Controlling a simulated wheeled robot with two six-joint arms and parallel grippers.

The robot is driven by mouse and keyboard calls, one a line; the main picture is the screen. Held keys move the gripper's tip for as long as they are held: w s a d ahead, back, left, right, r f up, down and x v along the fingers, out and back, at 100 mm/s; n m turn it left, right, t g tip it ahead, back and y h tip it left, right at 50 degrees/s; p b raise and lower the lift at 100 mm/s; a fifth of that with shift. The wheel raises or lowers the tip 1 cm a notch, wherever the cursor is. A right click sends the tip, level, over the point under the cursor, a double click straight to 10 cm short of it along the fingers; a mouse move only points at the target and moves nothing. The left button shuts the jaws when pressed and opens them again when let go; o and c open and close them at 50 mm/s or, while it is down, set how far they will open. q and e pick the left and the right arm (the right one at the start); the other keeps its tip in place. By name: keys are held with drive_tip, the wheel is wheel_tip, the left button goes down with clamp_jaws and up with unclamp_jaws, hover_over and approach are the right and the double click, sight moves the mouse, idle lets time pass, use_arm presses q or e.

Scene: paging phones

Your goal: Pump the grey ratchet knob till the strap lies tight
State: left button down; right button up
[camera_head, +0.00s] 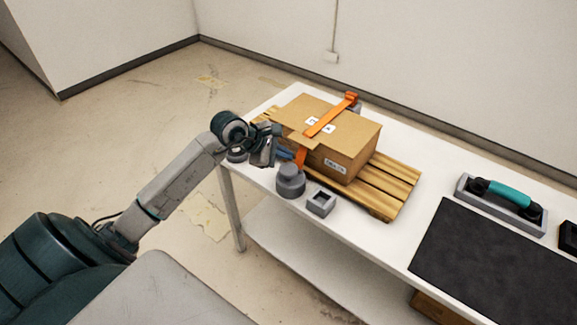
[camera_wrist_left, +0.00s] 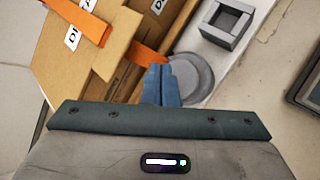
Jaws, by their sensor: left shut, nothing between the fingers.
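The grey ratchet knob (camera_head: 290,184), a round stepped piece, stands on the white table in front of the box; it also shows in the wrist view (camera_wrist_left: 192,74). The orange strap (camera_head: 325,122) runs over the cardboard box (camera_head: 345,140) and comes down its near side towards the knob. In the wrist view the strap (camera_wrist_left: 82,20) crosses the box top. My left gripper (camera_head: 288,155) is shut and empty, beside the knob and close to the strap's lower end. In the wrist view its blue fingers (camera_wrist_left: 160,82) overlap the knob's edge; I cannot tell whether they touch.
The box sits on a wooden pallet (camera_head: 395,180). A hollow grey square block (camera_head: 321,202) stands right of the knob. A dark mat (camera_head: 495,262) and a teal-handled tool (camera_head: 502,193) in a grey holder lie further right on the table (camera_head: 355,235).

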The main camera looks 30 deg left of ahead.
sight(285, 168)
use_arm(q)
drive_tip(key=shift+r+p, duration=0.5)
drive_tip(key=shift+r, duration=1.3)
